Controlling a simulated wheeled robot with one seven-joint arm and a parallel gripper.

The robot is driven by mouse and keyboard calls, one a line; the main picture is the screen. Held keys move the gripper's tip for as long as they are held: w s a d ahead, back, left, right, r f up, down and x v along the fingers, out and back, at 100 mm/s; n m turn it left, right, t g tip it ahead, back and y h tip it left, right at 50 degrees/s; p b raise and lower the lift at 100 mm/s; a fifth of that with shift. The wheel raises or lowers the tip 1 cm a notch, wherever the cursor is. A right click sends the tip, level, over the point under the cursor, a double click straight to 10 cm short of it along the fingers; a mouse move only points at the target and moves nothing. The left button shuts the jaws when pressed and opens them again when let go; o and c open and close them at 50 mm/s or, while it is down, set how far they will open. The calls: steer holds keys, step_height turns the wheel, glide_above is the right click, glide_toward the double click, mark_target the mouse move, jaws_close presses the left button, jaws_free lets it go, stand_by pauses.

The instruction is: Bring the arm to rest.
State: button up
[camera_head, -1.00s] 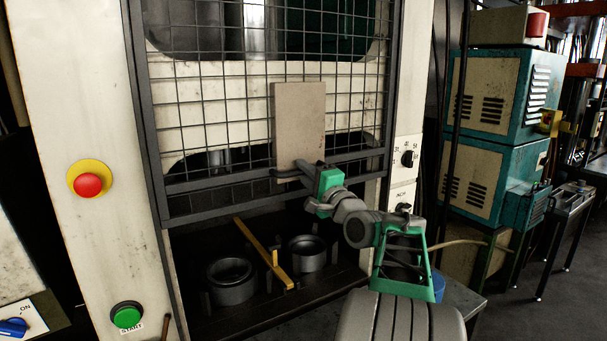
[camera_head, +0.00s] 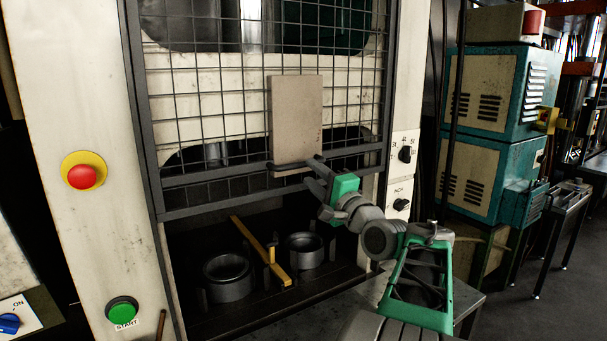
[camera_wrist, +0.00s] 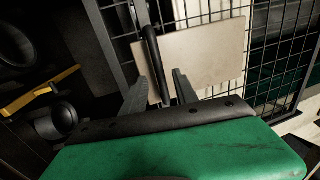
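My gripper (camera_head: 312,174) is at the front of the press, just right of and below the guard's handle bar (camera_head: 283,166). My arm is bent, reaching from the lower right toward the guard.
The mesh guard (camera_head: 200,190) with a beige plate (camera_head: 297,118) is raised above the open press bay. Inside are two dark pots (camera_head: 228,278) and a yellow bar (camera_head: 262,252). A red button (camera_head: 82,176) and green button (camera_head: 122,308) are left. Teal cabinets (camera_head: 488,180) stand right.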

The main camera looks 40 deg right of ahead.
steer(key=shift+v, duration=1)
steer(key=shift+w, duration=0.1)
